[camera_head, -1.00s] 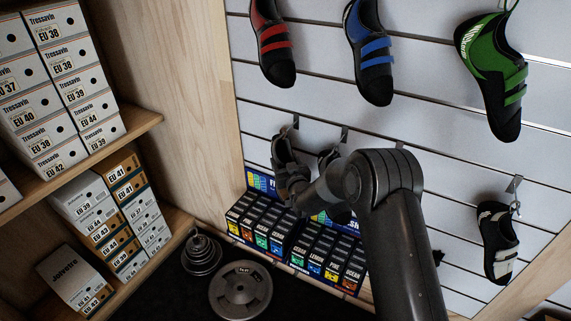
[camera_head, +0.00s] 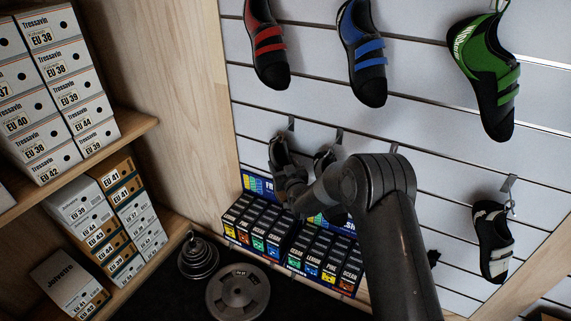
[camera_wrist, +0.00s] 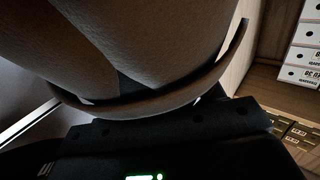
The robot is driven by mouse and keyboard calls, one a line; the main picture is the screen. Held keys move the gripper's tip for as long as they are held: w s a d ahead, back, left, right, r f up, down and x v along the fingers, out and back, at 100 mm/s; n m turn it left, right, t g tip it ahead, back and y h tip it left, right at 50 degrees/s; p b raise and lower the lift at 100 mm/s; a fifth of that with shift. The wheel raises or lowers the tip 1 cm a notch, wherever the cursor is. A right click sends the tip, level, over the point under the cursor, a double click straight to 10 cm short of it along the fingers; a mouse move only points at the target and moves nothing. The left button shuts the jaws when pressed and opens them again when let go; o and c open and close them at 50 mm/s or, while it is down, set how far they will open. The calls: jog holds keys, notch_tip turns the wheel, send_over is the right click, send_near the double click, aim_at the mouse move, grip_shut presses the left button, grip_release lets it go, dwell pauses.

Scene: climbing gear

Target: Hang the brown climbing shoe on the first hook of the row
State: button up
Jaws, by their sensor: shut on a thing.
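The brown climbing shoe (camera_wrist: 125,45) fills the upper middle of the wrist view, very close, with a brown strap or edge curving across it. In the head view the shoe (camera_head: 279,151) looks dark and small, upright on the far side of my gripper (camera_head: 290,180). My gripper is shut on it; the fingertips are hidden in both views. The first hook (camera_head: 291,122) of the lower row is at the left, just above and right of the shoe's top. The shoe's top appears a little below the hook; whether they touch I cannot tell.
A second shoe (camera_head: 324,158) hangs close right, partly behind my arm, below another hook (camera_head: 339,135). A black-and-white shoe (camera_head: 493,242) hangs far right. Red (camera_head: 267,45), blue (camera_head: 363,55) and green (camera_head: 487,75) shoes hang above. Small boxes (camera_head: 290,240) stand below.

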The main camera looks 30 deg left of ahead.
jog(key=o, duration=1.2)
jog(key=shift+s, duration=0.1)
